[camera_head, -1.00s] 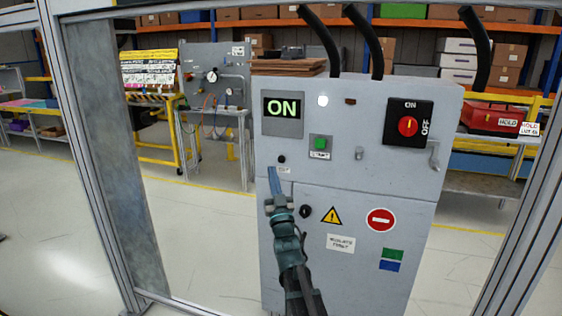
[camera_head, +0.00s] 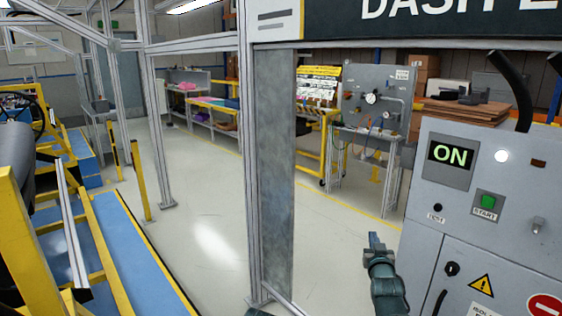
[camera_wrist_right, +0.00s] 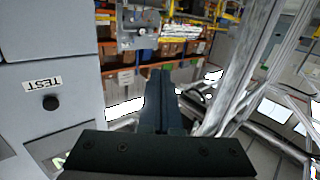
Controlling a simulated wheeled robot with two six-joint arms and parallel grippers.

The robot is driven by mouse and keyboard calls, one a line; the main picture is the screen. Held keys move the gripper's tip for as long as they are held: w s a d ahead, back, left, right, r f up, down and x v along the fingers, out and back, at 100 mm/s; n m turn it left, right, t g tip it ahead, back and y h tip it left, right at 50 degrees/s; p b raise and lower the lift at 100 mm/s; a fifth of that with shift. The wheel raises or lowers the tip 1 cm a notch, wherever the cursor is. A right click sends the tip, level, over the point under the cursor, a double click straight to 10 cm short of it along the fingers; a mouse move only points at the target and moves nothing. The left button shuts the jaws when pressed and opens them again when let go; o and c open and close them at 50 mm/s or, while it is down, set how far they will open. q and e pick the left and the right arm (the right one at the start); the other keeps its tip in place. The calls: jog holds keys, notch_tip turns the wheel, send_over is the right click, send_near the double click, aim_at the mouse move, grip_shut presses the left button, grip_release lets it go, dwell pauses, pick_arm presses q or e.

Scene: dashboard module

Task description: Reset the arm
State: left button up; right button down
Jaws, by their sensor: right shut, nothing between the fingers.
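My right gripper (camera_head: 376,241) is shut and empty, just left of the grey control cabinet (camera_head: 425,215) in the head view. Its closed fingers (camera_wrist_right: 160,98) point forward in the right wrist view, with the cabinet face (camera_wrist_right: 55,75) to their left. The black TEST button (camera_wrist_right: 50,102) shows there beside the fingers, apart from them; it also shows in the head view (camera_head: 437,208). The cabinet display (camera_head: 449,155) reads ON. The green START button (camera_head: 487,202) is below and right of it. My left gripper is not in view.
A grey upright post (camera_head: 275,170) stands left of my right gripper. A yellow frame with blue platform (camera_head: 150,270) is at the far left. Workbenches and a tool board (camera_head: 375,95) stand behind. Open floor (camera_head: 215,210) lies between.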

jog(key=s+a+f+n+g+y+p, duration=0.1)
jog(key=s+a+f+g+p, duration=0.3)
jog(key=a, duration=0.4)
jog(key=s+a+f+n+g+y+p, duration=0.2)
jog(key=s+a+f+g+p, duration=0.1)
jog(key=s+a+g, duration=0.4)
pick_arm(q)
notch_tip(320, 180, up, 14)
jog(key=p, duration=0.5)
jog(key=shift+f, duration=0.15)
pick_arm(e)
jog(key=s+a+n+g, duration=0.1)
jog(key=s+a+g, duration=0.2)
jog(key=s, duration=0.6)
jog(key=s+a+n+g+h, duration=0.1)
jog(key=s+a+g, duration=0.2)
jog(key=s, duration=0.7)
jog(key=shift+s+a+f+n+g, duration=0.2)
jog(key=shift+s+a+n+g, duration=0.1)
jog(key=shift+a, duration=0.8)
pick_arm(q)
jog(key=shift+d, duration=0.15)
pick_arm(e)
jog(key=shift+d, duration=0.15)
